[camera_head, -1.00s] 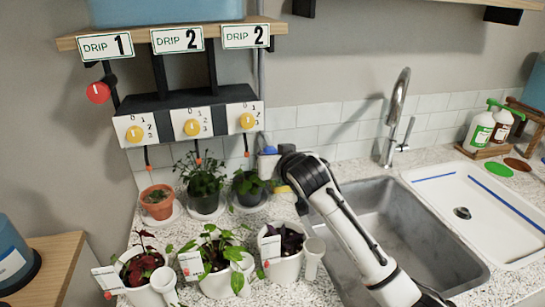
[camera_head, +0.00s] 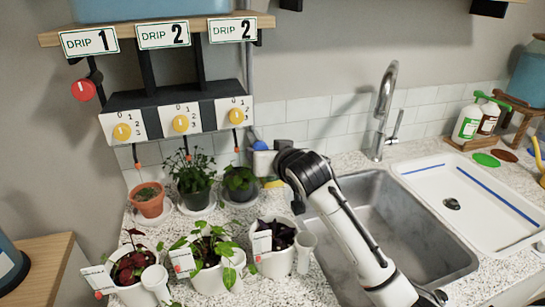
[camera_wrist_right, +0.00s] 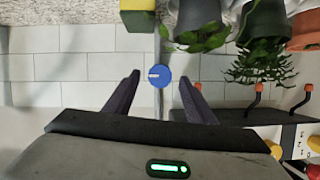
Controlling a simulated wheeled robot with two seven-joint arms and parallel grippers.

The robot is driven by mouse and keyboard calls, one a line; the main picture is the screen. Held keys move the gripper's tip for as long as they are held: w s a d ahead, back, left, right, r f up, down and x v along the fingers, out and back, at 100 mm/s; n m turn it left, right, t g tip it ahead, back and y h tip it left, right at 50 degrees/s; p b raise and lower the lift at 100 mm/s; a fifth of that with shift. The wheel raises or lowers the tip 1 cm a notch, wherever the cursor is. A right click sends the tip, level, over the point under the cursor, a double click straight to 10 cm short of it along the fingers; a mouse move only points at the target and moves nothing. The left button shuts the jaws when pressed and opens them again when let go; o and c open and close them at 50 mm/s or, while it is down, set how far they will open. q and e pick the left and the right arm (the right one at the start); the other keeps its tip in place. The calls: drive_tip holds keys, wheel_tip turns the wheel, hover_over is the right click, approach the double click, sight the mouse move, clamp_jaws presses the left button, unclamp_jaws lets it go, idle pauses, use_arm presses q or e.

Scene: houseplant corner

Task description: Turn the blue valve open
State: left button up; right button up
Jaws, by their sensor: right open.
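The blue valve (camera_wrist_right: 161,77) is a round blue knob with a pale mark on its face, on a thin pipe against the tiled wall. In the head view only part of the valve (camera_head: 259,146) shows, above my right gripper (camera_head: 262,161). In the right wrist view my right gripper (camera_wrist_right: 160,80) is open, with one dark finger on each side of the valve. Whether the fingers reach as deep as the knob, I cannot tell. In the head view my right arm hides its fingertips. My left gripper is in neither view.
Potted plants (camera_head: 195,183) stand left of my arm, with white pots (camera_head: 276,262) in front. A drip panel (camera_head: 181,123) with yellow dials and a red knob (camera_head: 84,90) is at upper left. The sink (camera_head: 375,215) and tap (camera_head: 385,105) are on the right.

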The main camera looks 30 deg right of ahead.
drive_tip(key=v, duration=0.7)
drive_tip(key=shift+s+r, duration=0.15)
drive_tip(key=shift+s, duration=0.1)
drive_tip(key=shift+a, duration=0.1)
